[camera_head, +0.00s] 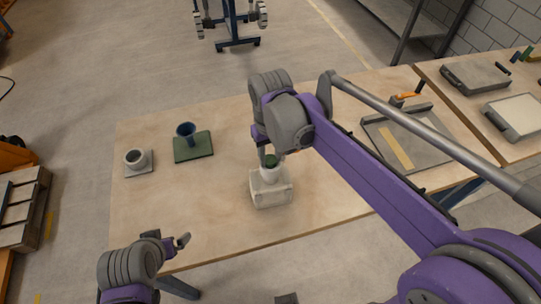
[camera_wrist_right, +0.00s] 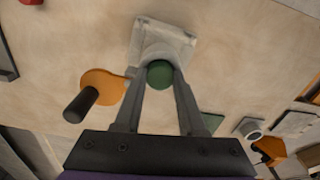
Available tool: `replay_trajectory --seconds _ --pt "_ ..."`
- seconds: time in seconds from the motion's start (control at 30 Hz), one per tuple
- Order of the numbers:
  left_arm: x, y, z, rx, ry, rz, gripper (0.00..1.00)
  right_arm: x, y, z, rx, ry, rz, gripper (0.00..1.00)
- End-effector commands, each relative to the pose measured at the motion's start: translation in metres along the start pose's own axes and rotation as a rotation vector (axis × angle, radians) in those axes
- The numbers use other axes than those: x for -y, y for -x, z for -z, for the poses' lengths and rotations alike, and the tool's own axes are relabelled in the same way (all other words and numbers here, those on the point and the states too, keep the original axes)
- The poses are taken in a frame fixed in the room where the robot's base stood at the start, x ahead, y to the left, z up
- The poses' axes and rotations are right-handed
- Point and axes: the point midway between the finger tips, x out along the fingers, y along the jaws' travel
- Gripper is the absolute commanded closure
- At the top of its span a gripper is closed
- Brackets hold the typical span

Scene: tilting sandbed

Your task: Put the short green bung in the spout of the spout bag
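The spout bag (camera_head: 270,192), a white block-like body with a spout on top, stands on the table near its front edge. The green bung (camera_head: 270,160) is at the top of the spout. In the right wrist view the bung (camera_wrist_right: 160,74) lies between the fingertips of my right gripper (camera_wrist_right: 160,78), which is shut on it. The bag (camera_wrist_right: 165,42) shows just beyond. I cannot tell whether the bung is inside the spout or only above it. My left gripper (camera_head: 182,241) is over the table's front left, empty; its opening is unclear.
A blue cup (camera_head: 186,133) stands on a green pad (camera_head: 193,150) left of the bag, with a grey ring-shaped holder (camera_head: 136,159) farther left. A grey tray (camera_head: 425,150) lies to the right. The table between the left gripper and the bag is clear.

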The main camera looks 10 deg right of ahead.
Motion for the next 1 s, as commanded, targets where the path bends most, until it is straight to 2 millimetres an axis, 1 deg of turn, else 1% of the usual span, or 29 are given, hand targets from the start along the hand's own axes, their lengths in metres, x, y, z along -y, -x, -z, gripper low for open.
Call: replay_trajectory --seconds 0.03,0.07,0.17,0.27,0.33,0.6,0.7,0.8,0.9,1.0 --pt "0.0 -0.005 -0.006 0.005 0.0 0.0 0.0 0.003 -0.019 -0.009 0.016 0.001 0.007 0.34" --pt "0.0 -0.005 -0.005 0.005 0.0 0.0 0.0 0.003 -0.019 -0.009 0.016 0.001 0.007 0.31" --pt "0.0 -0.003 -0.003 0.003 0.0 0.0 0.0 0.004 -0.014 -0.009 0.016 0.001 0.008 0.31" --pt "0.0 0.004 0.005 -0.004 0.0 0.0 0.0 0.004 -0.001 -0.008 0.014 0.002 0.009 0.31" --pt "0.0 0.004 0.004 -0.004 0.0 0.0 0.0 0.004 0.011 -0.009 0.016 0.002 0.009 0.31" --pt "0.0 0.009 0.011 -0.011 0.0 0.0 0.0 0.002 0.076 -0.005 0.01 0.002 0.005 0.31" --pt "0.0 0.011 0.013 -0.012 0.0 0.0 0.0 0.002 0.095 -0.005 0.009 0.001 0.004 0.31" --pt "0.0 0.012 0.015 -0.014 0.0 0.0 0.0 0.002 0.109 -0.004 0.008 0.001 0.004 0.31" --pt "0.0 0.013 0.016 -0.015 0.0 0.0 0.0 0.001 0.116 -0.005 0.007 0.001 0.003 0.31" --pt "0.0 0.013 0.016 -0.015 0.0 0.0 0.0 -0.002 0.114 -0.011 -0.016 -0.008 0.003 0.31"
